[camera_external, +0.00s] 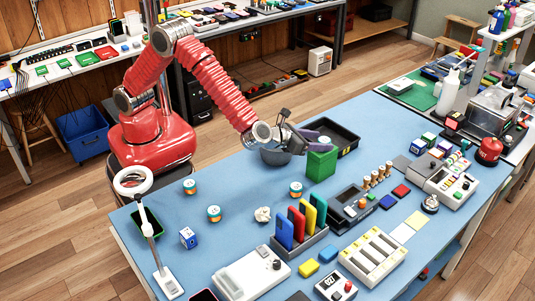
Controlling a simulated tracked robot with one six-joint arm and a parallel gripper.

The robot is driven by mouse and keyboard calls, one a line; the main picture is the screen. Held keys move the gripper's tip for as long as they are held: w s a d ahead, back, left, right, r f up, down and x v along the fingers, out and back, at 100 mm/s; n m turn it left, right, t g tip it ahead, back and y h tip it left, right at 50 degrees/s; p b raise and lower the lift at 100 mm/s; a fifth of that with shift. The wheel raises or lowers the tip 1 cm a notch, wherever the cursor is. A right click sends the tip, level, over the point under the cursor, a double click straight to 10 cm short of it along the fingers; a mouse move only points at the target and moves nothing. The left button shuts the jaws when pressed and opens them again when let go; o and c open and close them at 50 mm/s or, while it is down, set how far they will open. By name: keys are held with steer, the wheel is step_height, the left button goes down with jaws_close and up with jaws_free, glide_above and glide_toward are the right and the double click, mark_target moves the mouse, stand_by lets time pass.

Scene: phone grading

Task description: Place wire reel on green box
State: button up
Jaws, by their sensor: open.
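The green box (321,164) stands upright on the blue table, right of a grey bowl (275,157). My gripper (302,133) is open, above and behind the bowl and left of the black tray. A purple-grey thing shows beside it, and I cannot tell what it is. Three small round white-and-teal items with orange marks, possibly reels, stand on the table: one (296,188) in front of the green box, one (214,213) and one (190,186) farther left. I cannot tell which thing is the wire reel.
A black tray (347,144) lies behind the green box. A rack of coloured slabs (300,245), a crumpled white ball (262,214) and a ring lamp (150,235) stand toward the front. The table's middle left is mostly clear.

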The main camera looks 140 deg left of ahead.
steer(key=v, duration=0.9)
steer(key=shift+d+r, duration=0.15)
steer(key=shift+d, duration=0.2)
steer(key=shift+s, duration=0.1)
steer(key=s+d+r+n+h, duration=0.2)
steer(key=s+d+r+n, duration=0.25)
steer(key=s+d, duration=0.2)
steer(key=s+d+r+n+h, duration=0.3)
steer(key=s+d+n, duration=0.2)
steer(key=s, duration=0.3)
steer(key=s+d+n+t+h, duration=0.3)
steer(key=s+d+n+h, duration=0.5)
steer(key=s+d, duration=0.8)
steer(key=d+n, duration=0.2)
steer(key=d, duration=0.2)
steer(key=shift+s+d+r+n, duration=0.2)
steer(key=shift+s+r+n, duration=0.05)
steer(key=shift+r+n, duration=0.15)
